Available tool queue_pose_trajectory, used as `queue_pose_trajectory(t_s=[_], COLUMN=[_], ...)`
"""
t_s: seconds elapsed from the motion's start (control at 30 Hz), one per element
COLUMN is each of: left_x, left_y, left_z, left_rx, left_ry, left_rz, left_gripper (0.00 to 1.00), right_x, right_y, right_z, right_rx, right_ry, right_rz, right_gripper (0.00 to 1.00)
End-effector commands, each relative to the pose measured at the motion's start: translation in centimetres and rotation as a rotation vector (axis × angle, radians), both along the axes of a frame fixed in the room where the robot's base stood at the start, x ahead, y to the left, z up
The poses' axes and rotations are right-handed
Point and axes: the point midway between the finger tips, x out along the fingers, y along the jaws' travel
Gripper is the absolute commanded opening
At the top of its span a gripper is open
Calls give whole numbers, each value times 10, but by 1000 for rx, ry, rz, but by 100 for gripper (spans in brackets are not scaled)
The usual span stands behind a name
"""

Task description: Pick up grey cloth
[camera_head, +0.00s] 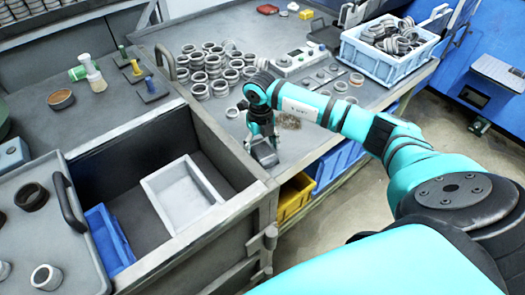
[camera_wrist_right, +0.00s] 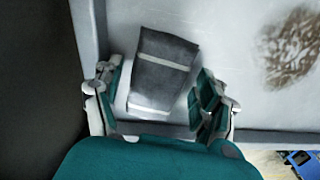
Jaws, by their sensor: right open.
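The grey cloth (camera_wrist_right: 164,62) lies folded in the right wrist view, with a pale stripe across it and white material at its near end. In the head view a small grey part of the cloth (camera_head: 265,155) shows at the table's front edge, mostly below my right gripper. My right gripper (camera_head: 262,138) points down over it. In the right wrist view the gripper (camera_wrist_right: 157,95) is open, with one finger on each side of the cloth's near end. I cannot tell whether the fingers touch it. My left gripper is not in view.
Many metal rings (camera_head: 210,75) stand on the table behind the gripper. A blue crate of parts (camera_head: 375,62) is at the back right. A sunken bay holding a white tray (camera_head: 155,190) lies left. A brown stain (camera_wrist_right: 293,48) marks the table right of the cloth.

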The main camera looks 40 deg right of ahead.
Motion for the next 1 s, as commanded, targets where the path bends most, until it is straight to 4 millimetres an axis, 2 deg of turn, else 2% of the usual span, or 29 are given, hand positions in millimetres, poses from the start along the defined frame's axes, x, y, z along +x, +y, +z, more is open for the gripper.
queue_pose_trajectory(t_s=[0.1,0.3,0.4,0.73,1.0], left_x=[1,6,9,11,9], left_y=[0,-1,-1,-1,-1], left_z=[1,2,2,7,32], left_rx=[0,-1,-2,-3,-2], left_ry=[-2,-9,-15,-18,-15], left_rz=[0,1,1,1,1], left_gripper=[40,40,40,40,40], right_x=[0,0,0,0,1], right_y=[0,0,0,0,0], right_z=[2,2,2,7,40], right_rx=[0,0,0,0,0], right_ry=[-1,-1,-1,-1,-3], right_rz=[0,0,0,0,-1], right_gripper=[71,45,36,35,35])
